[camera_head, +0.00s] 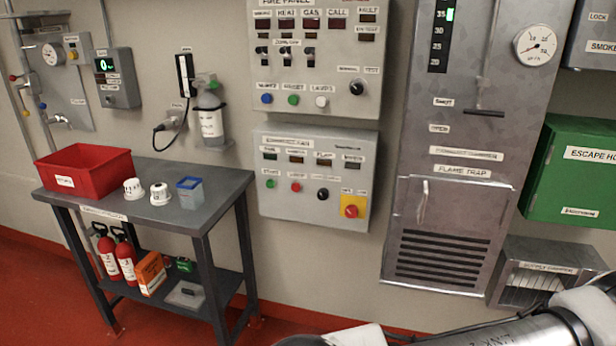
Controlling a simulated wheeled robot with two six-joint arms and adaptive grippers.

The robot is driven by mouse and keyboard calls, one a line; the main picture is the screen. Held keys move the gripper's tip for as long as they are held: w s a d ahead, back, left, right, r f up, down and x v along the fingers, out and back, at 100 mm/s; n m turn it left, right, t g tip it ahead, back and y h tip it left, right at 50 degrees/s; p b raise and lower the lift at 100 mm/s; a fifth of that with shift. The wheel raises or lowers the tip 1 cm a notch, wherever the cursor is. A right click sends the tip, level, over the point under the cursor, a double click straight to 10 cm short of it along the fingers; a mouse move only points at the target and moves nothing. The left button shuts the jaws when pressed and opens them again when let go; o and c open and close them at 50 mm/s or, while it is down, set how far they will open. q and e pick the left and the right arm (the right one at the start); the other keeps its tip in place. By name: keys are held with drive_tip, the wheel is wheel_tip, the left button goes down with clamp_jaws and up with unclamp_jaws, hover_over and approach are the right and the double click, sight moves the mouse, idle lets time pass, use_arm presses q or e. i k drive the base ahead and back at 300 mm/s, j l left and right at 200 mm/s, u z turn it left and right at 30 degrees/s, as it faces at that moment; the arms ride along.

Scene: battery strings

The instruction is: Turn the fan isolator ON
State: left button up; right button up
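The fan isolator (352,206) is a red rotary knob on a yellow square plate, at the lower right of the grey exhaust fan panel (310,215). Small labels sit above it, too small to read surely, and I cannot tell its exact setting. The panel also has a green button (270,184), a red button (295,187) and a black knob (322,194), with small indicator windows above. Part of one of my arms shows at the bottom right, below and right of the panel. Neither gripper's fingers are visible.
The fire panel (263,76) hangs directly above. A metal cabinet labelled flame trap (459,172) stands to the right, with a green escape hood box (575,170) beyond. A grey table (105,207) with a red bin (86,168) stands at left. The wall below the panel is clear.

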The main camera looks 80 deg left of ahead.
sight(352, 210)
drive_tip(key=u, duration=2.7)
